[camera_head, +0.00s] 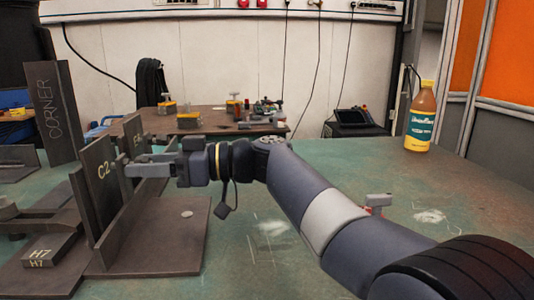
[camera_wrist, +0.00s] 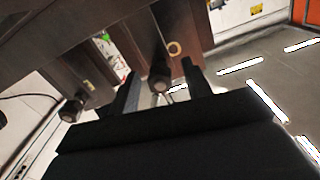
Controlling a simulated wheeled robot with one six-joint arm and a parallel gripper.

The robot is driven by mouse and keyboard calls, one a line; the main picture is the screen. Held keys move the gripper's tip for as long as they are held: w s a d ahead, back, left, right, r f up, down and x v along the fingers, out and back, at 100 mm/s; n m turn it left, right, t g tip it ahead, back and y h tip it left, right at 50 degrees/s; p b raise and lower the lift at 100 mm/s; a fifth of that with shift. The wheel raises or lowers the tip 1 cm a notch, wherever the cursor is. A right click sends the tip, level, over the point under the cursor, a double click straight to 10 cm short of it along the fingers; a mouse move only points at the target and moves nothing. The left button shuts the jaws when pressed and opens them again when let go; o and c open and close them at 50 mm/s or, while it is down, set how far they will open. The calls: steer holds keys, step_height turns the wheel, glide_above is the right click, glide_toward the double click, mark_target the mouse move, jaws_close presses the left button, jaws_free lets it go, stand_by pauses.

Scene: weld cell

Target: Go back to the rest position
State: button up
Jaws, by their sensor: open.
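My gripper (camera_head: 135,166) is at the left of the head view, stretched out level beside the upright dark steel plate marked C2 (camera_head: 98,190). Its fingertips are close to the plate's face; I cannot tell whether they touch it. In the wrist view my gripper (camera_wrist: 162,84) has its two fingers apart. A dark round pin (camera_wrist: 160,75) shows between them, and I cannot tell how near it is. No held object can be made out. My arm runs from the lower right across the green table (camera_head: 300,250).
A plate marked CORNER (camera_head: 56,112) stands at far left, and a block marked H7 (camera_head: 42,254) lies at lower left. A bottle (camera_head: 421,117) stands at the back right. A brown table (camera_head: 220,130) with small items is behind. The right of the green table is mostly clear.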

steer(key=m, duration=0.4)
steer(key=shift+m, duration=0.4)
steer(key=m, duration=0.2)
steer(key=shift+r+m+p, duration=0.1)
steer(key=shift+m+p, duration=0.2)
steer(key=shift+p, duration=0.1)
steer(key=shift+r+m+p, duration=0.15)
steer(key=shift+m+p, duration=0.65)
steer(key=shift+m, duration=0.1)
steer(key=m+p, duration=0.3)
steer(key=shift+m+p, duration=0.8)
steer(key=shift+p, duration=0.45)
steer(key=shift+m+p, duration=0.3)
steer(key=shift+f, duration=0.25)
